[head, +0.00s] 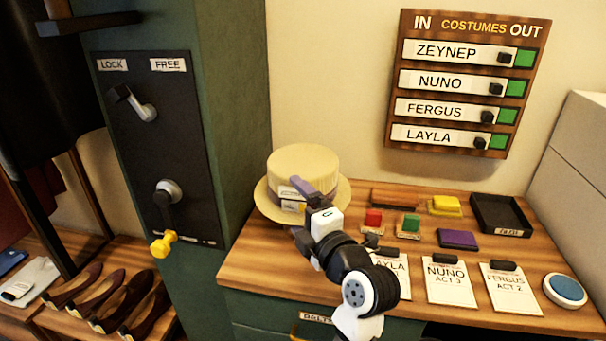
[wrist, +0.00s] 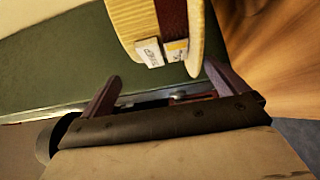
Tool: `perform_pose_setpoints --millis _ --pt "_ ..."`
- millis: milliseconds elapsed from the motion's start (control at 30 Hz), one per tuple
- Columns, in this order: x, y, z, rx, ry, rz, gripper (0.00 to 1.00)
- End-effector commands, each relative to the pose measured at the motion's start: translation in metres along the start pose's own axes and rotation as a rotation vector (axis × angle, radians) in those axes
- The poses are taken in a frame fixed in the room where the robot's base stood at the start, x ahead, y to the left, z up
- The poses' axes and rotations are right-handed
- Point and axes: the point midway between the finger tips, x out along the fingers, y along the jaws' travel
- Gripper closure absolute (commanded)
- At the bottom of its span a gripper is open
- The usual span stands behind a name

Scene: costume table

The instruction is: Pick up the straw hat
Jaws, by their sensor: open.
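The straw hat (head: 303,165) sits at the back left of the wooden table, pale yellow with a flat crown, a wide brim and a dark band. My gripper (head: 312,190) is in front of it and covers part of its band and brim. In the wrist view the hat (wrist: 132,24) shows at the top, tilted, with its dark red band and two small tags. There my gripper (wrist: 160,85) is open, its two fingers apart and nothing held. The brim's edge lies between the fingers in the picture, near the right fingertip; contact cannot be told.
A green cabinet (head: 240,80) with a lever panel stands close left of the hat. Stamps, ink pads, a black tray (head: 500,214) and name cards (head: 452,283) lie to the right on the table (head: 258,262). A name board (head: 465,85) hangs on the wall.

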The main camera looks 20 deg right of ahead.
Motion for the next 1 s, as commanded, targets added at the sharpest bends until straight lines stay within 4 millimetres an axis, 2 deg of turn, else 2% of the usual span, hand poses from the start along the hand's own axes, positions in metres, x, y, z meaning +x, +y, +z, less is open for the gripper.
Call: perform_pose_setpoints --millis 333,467,667,1000 --pt "0.044 -0.005 0.001 0.002 0.002 -0.001 0.02" --pt "0.052 -0.007 0.002 -0.001 -0.002 -0.001 0.02" --pt "0.052 -0.008 0.002 -0.002 -0.002 -0.001 0.02" --pt "0.052 -0.008 0.002 -0.001 -0.002 -0.002 0.45"
